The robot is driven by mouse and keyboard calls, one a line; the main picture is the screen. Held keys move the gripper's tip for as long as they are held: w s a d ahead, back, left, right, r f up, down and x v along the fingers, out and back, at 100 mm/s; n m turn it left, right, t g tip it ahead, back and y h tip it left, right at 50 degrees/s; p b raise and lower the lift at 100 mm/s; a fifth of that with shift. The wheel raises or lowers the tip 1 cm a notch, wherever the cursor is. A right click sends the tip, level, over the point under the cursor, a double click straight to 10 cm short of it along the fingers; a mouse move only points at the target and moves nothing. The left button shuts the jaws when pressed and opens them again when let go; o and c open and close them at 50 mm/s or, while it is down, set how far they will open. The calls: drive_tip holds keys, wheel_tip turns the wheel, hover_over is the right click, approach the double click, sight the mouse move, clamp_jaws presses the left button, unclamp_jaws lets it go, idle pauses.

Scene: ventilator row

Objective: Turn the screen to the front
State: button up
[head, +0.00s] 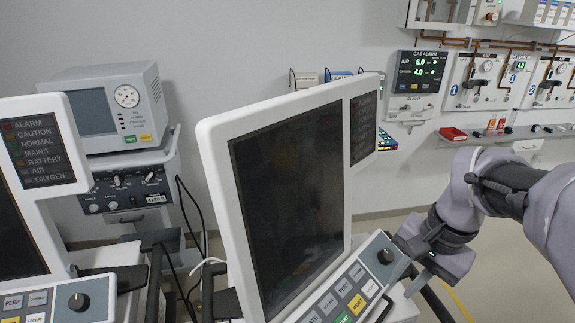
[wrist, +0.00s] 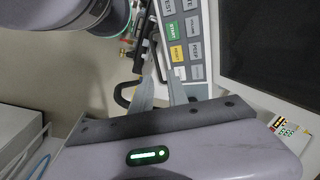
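The nearest ventilator's screen (head: 290,190) is a dark display in a white frame, upright and turned at an angle, its face toward the lower right of the head view. Below it is a key panel (head: 345,295) with a round knob. My gripper (wrist: 161,55) is at the panel's right side; in the head view my wrist is beside the knob and the fingers are mostly hidden. In the wrist view, two pale fingers reach to the edge of the key panel (wrist: 187,45), tips close together. Whether they grip that edge is unclear. The dark screen (wrist: 265,45) also shows there.
Another ventilator (head: 35,190) stands close at the left. A grey monitor unit (head: 105,105) on a cart stands behind it. Cables hang between them. The back wall carries a gas alarm panel (head: 418,72) and a shelf rail (head: 510,133).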

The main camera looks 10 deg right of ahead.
drive_tip(key=f+b, duration=0.2)
drive_tip(key=f, duration=0.3)
drive_tip(key=a+f+b, duration=0.1)
drive_tip(key=f+b, duration=0.2)
drive_tip(key=f, duration=0.3)
drive_tip(key=w+f+b, duration=0.1)
drive_tip(key=f+b, duration=0.1)
drive_tip(key=f, duration=0.3)
drive_tip(key=shift+a+f+b, duration=0.3)
drive_tip(key=shift+f+b, duration=0.1)
clamp_jaws()
